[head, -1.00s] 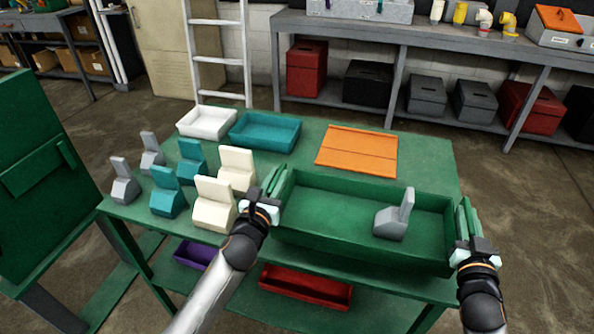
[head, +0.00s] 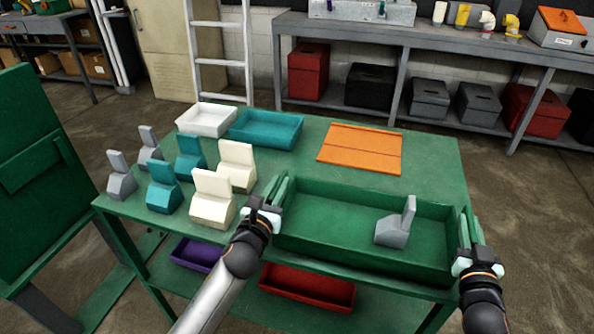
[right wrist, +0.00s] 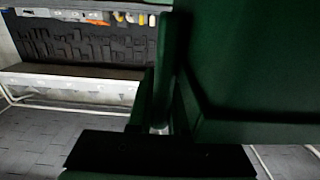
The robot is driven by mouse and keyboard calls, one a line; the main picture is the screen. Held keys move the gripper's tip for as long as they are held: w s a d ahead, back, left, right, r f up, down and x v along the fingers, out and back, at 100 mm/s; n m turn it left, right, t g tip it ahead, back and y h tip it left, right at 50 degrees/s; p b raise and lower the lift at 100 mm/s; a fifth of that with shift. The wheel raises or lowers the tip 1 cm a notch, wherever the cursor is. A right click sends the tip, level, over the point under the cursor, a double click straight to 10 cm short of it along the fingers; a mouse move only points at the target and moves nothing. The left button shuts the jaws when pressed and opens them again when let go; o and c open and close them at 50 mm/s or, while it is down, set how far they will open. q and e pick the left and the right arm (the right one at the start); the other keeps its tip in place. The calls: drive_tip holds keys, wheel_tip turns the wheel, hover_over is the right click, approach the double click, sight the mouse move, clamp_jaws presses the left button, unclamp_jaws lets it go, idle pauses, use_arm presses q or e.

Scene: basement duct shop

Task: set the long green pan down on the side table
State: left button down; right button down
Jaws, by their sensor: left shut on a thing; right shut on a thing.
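The long green pan (head: 330,190) is level over the front right part of the green table (head: 405,188). A grey angled block (head: 396,224) stands inside it, towards its right end. My left gripper (head: 265,208) is shut on the pan's left end, and my right gripper (head: 474,250) is shut on its right end. The pan's near bottom edge is close to the tabletop; I cannot tell whether it touches. In the right wrist view a dark green wall (right wrist: 255,60), likely the pan's, fills the right side.
Cream blocks (head: 212,198), teal blocks (head: 164,188) and grey blocks (head: 120,178) stand left of the pan. A white tray (head: 206,120), teal tray (head: 265,129) and orange panel (head: 360,149) lie behind. The lower shelf holds a purple tray (head: 195,253) and red tray (head: 305,288).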

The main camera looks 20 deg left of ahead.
use_arm(q)
drive_tip(key=shift+f, duration=0.3)
use_arm(e)
drive_tip(key=shift+f, duration=0.25)
use_arm(q)
drive_tip(key=c, duration=0.8)
unclamp_jaws()
drive_tip(key=shift+r, duration=0.1)
drive_tip(key=shift+c, duration=0.2)
use_arm(e)
drive_tip(key=c, duration=0.8)
unclamp_jaws()
drive_tip(key=shift+r, duration=0.1)
drive_tip(key=shift+c, duration=0.2)
use_arm(q)
drive_tip(key=s, duration=1.2)
use_arm(e)
drive_tip(key=s, duration=1.2)
